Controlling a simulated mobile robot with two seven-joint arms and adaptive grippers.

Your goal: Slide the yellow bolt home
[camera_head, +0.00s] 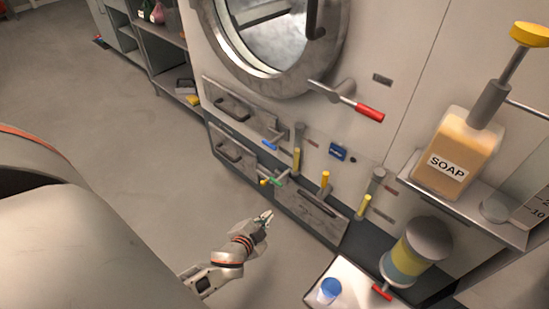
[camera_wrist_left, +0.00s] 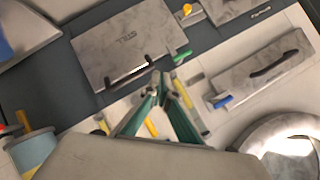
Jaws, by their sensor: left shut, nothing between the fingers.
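The yellow bolt appears as a small yellow knob (camera_head: 264,182) beside the green handle, low on the machine front. In the left wrist view a yellow knob (camera_wrist_left: 187,9) sits on a metal bracket at the top edge, between two grey panels. Its exact slide position is too small to tell. My left gripper (camera_head: 265,217) is shut and empty, in front of the lower panel and apart from the knob. In the left wrist view its green fingers (camera_wrist_left: 160,82) meet at the tips, below the green handle (camera_wrist_left: 182,56). My right gripper is not in view.
Several yellow-gripped levers, including one upright (camera_head: 325,182), stick out near the lower panel (camera_head: 309,215). A red-handled lever (camera_head: 368,112) is by the round door. A shelf with a soap bottle (camera_head: 455,158) is at right. Open floor lies to the left.

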